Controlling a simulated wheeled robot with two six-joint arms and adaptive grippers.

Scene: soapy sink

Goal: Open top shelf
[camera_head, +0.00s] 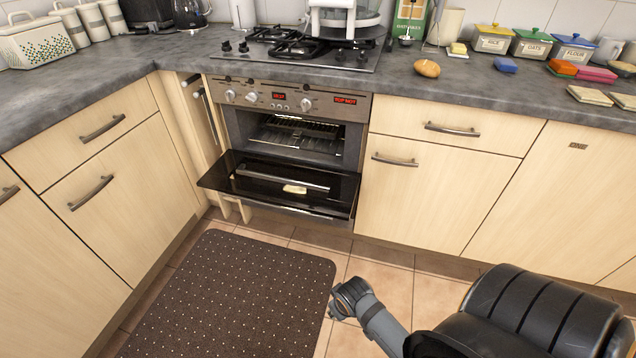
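No part is marked as the top shelf, and no wall shelf is in view. An upper drawer with a bar handle (452,129) is shut to the right of the oven. Another upper drawer with a bar handle (102,128) is shut in the left cabinet run. My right gripper (342,299) seems to be the dark end of the arm from the lower right, low over the floor and apart from the cabinets. Its fingers are too small and dark to read. My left gripper is not in view.
The oven door (230,170) hangs open into the room, with a small pale piece (295,189) on it. A dotted dark mat (225,295) lies on the tiled floor. Doors with handles are shut below both drawers. The grey worktop (110,85) holds jars and a hob.

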